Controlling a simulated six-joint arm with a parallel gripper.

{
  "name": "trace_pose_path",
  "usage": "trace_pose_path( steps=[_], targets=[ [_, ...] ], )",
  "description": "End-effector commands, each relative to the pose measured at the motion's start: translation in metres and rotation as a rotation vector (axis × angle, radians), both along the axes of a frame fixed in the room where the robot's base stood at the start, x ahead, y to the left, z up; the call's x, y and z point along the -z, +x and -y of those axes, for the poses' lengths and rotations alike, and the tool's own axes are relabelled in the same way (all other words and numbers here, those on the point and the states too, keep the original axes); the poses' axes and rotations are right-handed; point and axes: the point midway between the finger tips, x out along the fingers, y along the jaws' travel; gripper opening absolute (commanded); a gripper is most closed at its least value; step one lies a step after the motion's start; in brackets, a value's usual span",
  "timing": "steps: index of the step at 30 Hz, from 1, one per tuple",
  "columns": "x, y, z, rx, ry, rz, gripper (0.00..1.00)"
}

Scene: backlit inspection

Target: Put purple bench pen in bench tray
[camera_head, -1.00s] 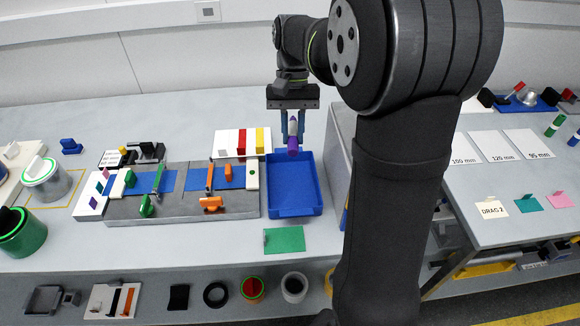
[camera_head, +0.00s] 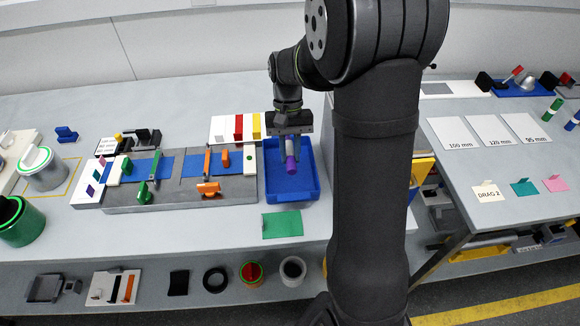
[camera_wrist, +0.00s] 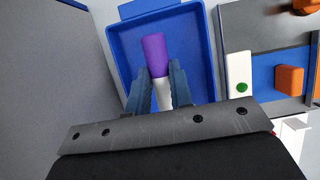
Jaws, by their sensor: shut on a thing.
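The purple bench pen (camera_head: 291,165) has a purple end and a white part; it hangs upright, purple end down, in my gripper (camera_head: 291,147). The blue bench tray (camera_head: 309,183) lies on the bench, and the pen is over its inside. In the wrist view my gripper (camera_wrist: 163,88) is shut on the white part of the pen (camera_wrist: 155,52), with the blue tray (camera_wrist: 117,47) behind it. I cannot tell whether the pen's lower end touches the tray floor. The tray looks empty otherwise.
Left of the tray stands a grey fixture (camera_head: 180,198) with green and orange clamps. A white board with red and yellow strips (camera_head: 239,127) lies behind it. A green card (camera_head: 283,224) lies in front of the tray.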

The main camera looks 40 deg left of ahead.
Motion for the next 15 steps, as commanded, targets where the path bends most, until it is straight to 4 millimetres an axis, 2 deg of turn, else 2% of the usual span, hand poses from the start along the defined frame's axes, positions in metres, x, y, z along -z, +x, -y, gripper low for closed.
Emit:
trace_pose_path(
  steps=[3,10,15],
  targets=[
    [0.018,0.0,0.0,0.0,-0.001,-0.001,0.04],
    [0.035,0.0,0.0,0.0,-0.001,-0.001,0.04],
    [0.06,0.0,0.0,0.001,-0.002,-0.002,0.04]
  ],
)
